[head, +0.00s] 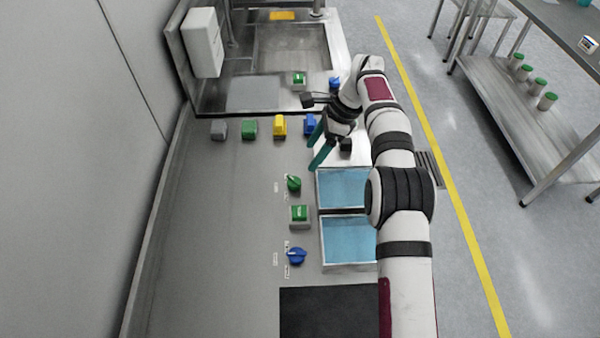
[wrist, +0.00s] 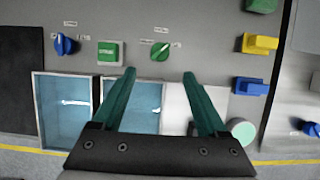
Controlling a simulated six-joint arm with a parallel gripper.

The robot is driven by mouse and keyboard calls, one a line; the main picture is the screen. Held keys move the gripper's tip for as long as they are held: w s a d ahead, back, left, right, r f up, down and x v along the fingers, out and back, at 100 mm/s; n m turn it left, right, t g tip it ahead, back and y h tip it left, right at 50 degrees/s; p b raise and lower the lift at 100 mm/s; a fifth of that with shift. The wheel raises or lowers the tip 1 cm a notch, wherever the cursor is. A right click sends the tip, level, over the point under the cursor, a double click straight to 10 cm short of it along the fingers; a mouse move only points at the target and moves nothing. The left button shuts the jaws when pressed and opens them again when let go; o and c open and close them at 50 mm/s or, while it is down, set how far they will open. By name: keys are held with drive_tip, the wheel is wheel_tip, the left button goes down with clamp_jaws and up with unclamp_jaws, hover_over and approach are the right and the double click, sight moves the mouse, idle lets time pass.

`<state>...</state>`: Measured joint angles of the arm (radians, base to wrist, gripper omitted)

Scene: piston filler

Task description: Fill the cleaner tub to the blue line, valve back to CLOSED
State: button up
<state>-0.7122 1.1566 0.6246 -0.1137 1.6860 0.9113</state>
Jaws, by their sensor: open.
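My gripper (head: 311,157) is open and empty above the counter, with its two teal fingers apart. In the wrist view the gripper (wrist: 159,74) has the green knob (wrist: 160,52) just beyond its fingertips, not between them. That knob (head: 293,183) has a pale pointer set at a slant; its small labels are unreadable. A blue knob (wrist: 63,45) has similar labels. A square green button (wrist: 110,53) sits between these knobs. A pale green round vessel (wrist: 242,130), perhaps the tub, stands right of the fingers, partly hidden. No blue line or fill level can be made out.
Two blue-filled basins (head: 347,240) lie beside the knobs. Grey, green, yellow (head: 280,125) and blue blocks line the counter further back. A recessed metal sink (head: 290,50) and white wall box (head: 204,42) are at the back. The counter's left side is clear.

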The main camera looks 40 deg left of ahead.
sight(295, 181)
drive_tip(key=x, duration=1.2)
drive_tip(key=shift+d, duration=0.1)
drive_tip(key=shift+c, duration=0.2)
